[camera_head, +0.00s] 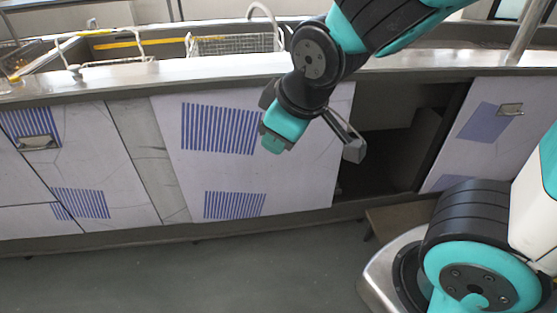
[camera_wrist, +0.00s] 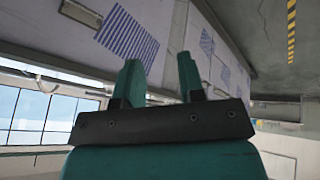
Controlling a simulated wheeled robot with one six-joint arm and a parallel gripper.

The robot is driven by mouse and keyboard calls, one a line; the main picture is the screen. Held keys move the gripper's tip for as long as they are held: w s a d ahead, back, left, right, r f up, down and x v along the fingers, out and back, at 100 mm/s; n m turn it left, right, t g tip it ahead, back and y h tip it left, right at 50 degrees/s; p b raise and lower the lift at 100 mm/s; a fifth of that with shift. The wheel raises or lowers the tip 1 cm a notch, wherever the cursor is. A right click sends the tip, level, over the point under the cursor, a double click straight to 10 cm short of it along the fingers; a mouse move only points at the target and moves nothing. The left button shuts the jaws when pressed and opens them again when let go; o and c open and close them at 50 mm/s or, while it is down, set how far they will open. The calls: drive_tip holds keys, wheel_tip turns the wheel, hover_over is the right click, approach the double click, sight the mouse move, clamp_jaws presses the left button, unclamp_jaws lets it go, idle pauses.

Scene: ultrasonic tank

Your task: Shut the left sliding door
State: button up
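The left sliding door (camera_head: 170,130) looks to be the pale panel with two blue striped patches, left of a dark opening (camera_head: 385,150) in the cabinet front. My gripper (camera_head: 285,138) is in front of this panel's upper right part, near its right edge, and hides some of it. In the wrist view my gripper (camera_wrist: 160,80) shows two teal fingers set apart with nothing visible between them. A metal handle (camera_wrist: 80,13) and a striped panel (camera_wrist: 128,36) show beyond the fingers; I cannot tell which door they belong to. Contact with the door cannot be seen.
Another pale panel (camera_head: 490,135) with a handle stands right of the opening. A left panel (camera_head: 80,165) also has a handle. A metal counter (camera_head: 130,78) with sinks and a wire basket (camera_head: 235,44) runs above. A brown ledge (camera_head: 390,222) lies below the opening. Grey floor (camera_head: 190,280) is clear.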

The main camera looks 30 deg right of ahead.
drive_tip(key=w+d+f+n+t+h+b, duration=0.3)
drive_tip(key=w+d+f+t+b, duration=0.15)
drive_tip(key=f+b, duration=0.6)
drive_tip(key=w+d+f+n+t+h+b, duration=0.4)
drive_tip(key=f+b, duration=0.3)
drive_tip(key=b, duration=0.7)
drive_tip(key=shift+y, duration=0.3)
drive_tip(key=p+x, duration=0.4)
drive_tip(key=x, duration=0.2)
drive_tip(key=p+x, duration=0.4)
drive_tip(key=x, duration=0.2)
drive_tip(key=r+p+x, duration=0.1)
drive_tip(key=p+x, duration=0.2)
drive_tip(key=x, duration=0.3)
drive_tip(key=shift+w+a+p, duration=0.2)
drive_tip(key=shift+w+p, duration=0.15)
drive_tip(key=shift+p, duration=0.05)
drive_tip(key=shift+r, duration=0.1)
clamp_jaws()
